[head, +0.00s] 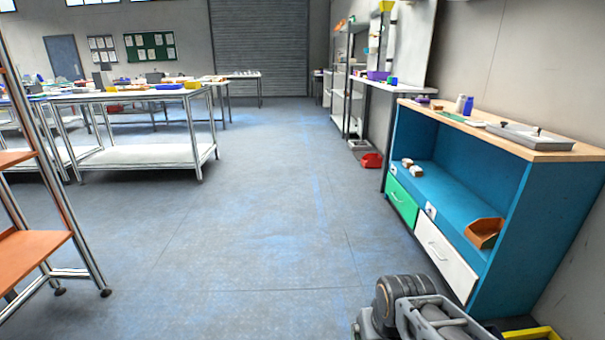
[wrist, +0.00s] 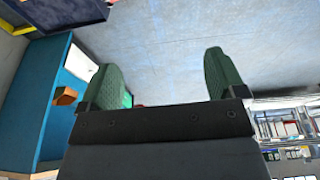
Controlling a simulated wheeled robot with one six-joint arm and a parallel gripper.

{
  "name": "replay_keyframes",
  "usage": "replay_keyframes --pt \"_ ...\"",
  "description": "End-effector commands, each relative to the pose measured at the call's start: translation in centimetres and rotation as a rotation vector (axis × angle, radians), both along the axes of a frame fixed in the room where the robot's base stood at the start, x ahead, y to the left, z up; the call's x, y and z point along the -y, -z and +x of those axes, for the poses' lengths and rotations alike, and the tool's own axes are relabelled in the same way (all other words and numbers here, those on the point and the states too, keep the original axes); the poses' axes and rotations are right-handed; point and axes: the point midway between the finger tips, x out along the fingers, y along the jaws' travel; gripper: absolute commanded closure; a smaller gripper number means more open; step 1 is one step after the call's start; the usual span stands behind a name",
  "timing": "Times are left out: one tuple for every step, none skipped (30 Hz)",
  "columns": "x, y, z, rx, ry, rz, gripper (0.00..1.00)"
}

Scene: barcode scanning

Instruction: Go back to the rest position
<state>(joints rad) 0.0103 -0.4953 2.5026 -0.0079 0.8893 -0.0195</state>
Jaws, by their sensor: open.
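My gripper (wrist: 160,82) shows in the wrist view with its two green fingers wide apart. Nothing is between them; only grey floor shows there. The wrist picture is rolled, with the blue cabinet at its left and the room's tables at its lower right. In the head view part of my arm, folded low, shows at the bottom right near the cabinet. My gripper's fingers are not visible in the head view.
A blue cabinet (head: 515,210) with a wooden top, a green drawer (head: 401,202) and a white drawer (head: 445,256) stands at right. An orange bin (head: 485,232) sits on its shelf. An orange-shelved rack (head: 35,245) is at left. The middle floor (head: 250,220) is clear.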

Motion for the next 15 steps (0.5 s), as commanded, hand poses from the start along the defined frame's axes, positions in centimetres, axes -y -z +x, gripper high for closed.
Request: replay_keyframes --pt "0.1 -3.0 0.0 0.004 -0.004 -0.004 0.11" --pt "0.2 -4.0 0.1 0.006 -0.007 -0.008 0.11" --pt "0.3 -5.4 0.1 0.009 -0.012 -0.012 0.11" --pt "0.4 -6.5 0.1 0.012 -0.017 -0.016 0.11" --pt "0.5 -7.7 0.2 0.014 -0.021 -0.02 0.11" --pt "0.6 -9.3 0.2 0.017 -0.026 -0.026 0.11" --pt "0.8 -10.5 0.2 0.02 -0.03 -0.03 0.11" --pt "0.9 -11.8 0.2 0.022 -0.035 -0.034 0.11" --pt "1.1 -13.4 0.3 0.025 -0.041 -0.041 0.11" --pt "1.2 -14.7 0.3 0.028 -0.045 -0.045 0.11" --pt "1.3 -15.9 0.3 0.03 -0.05 -0.049 0.11" --pt "1.4 -17.6 0.3 0.034 -0.056 -0.055 0.11" --pt "1.5 -18.8 0.4 0.036 -0.062 -0.06 0.11" --pt "1.6 -20.0 0.4 0.039 -0.067 -0.065 0.11" --pt "1.7 -21.7 0.5 0.043 -0.072 -0.071 0.11"
